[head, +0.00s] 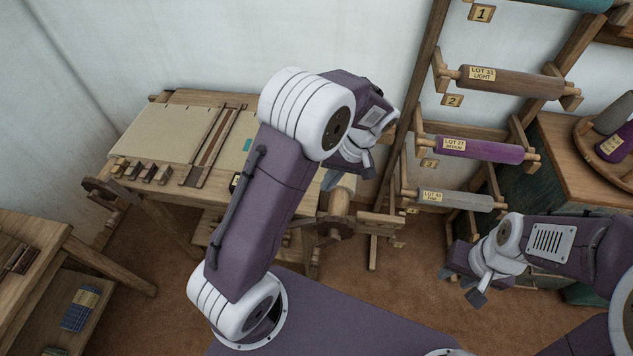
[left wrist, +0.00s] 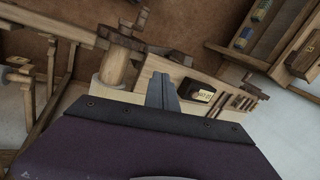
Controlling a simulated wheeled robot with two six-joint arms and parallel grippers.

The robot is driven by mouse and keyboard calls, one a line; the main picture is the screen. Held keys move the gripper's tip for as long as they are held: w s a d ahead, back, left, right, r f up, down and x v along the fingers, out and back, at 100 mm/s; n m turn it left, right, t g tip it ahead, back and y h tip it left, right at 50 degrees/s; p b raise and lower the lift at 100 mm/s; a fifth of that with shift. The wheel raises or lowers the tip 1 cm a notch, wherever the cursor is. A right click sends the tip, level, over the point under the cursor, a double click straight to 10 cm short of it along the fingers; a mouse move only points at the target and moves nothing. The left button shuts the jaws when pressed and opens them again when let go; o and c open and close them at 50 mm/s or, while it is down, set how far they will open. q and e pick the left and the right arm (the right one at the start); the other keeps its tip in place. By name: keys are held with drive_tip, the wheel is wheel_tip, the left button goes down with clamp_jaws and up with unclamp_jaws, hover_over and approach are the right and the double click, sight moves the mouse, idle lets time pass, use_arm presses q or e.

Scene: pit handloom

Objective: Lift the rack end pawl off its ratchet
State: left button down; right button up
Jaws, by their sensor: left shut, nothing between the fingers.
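The loom (head: 165,130) stands against the back wall. At its right end, on the rack side, a dark ratchet wheel (head: 335,229) sits on the end of a pale wooden roller (head: 338,202). The roller shows in the left wrist view (left wrist: 114,68), with dark ratchet parts (left wrist: 128,40) at its end. I cannot make out the pawl clearly from these parts. My left gripper (head: 366,166) is above the loom's right end; its shut, empty fingers (left wrist: 162,88) show beside the roller. My right gripper (head: 463,286) is open and empty, away from the loom at the right.
A wall rack holds labelled rolls, including a purple one (head: 480,149), just right of my left gripper. A wooden cabinet (head: 590,165) stands at the far right and a bench (head: 30,240) at the left. Brown floor (head: 170,300) lies open between bench and loom.

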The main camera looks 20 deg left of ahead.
use_arm(q)
drive_tip(key=s+a+f+p, duration=0.1)
drive_tip(key=s+a+f, duration=0.3)
drive_tip(key=f, duration=0.5)
drive_tip(key=shift+s+a+f+p, duration=0.2)
drive_tip(key=shift+a+p, duration=0.1)
drive_tip(key=shift+a, duration=0.9)
use_arm(e)
drive_tip(key=shift+s+r, duration=0.2)
drive_tip(key=shift+r, duration=0.3)
drive_tip(key=shift+s+r, duration=0.2)
drive_tip(key=shift+r, duration=0.3)
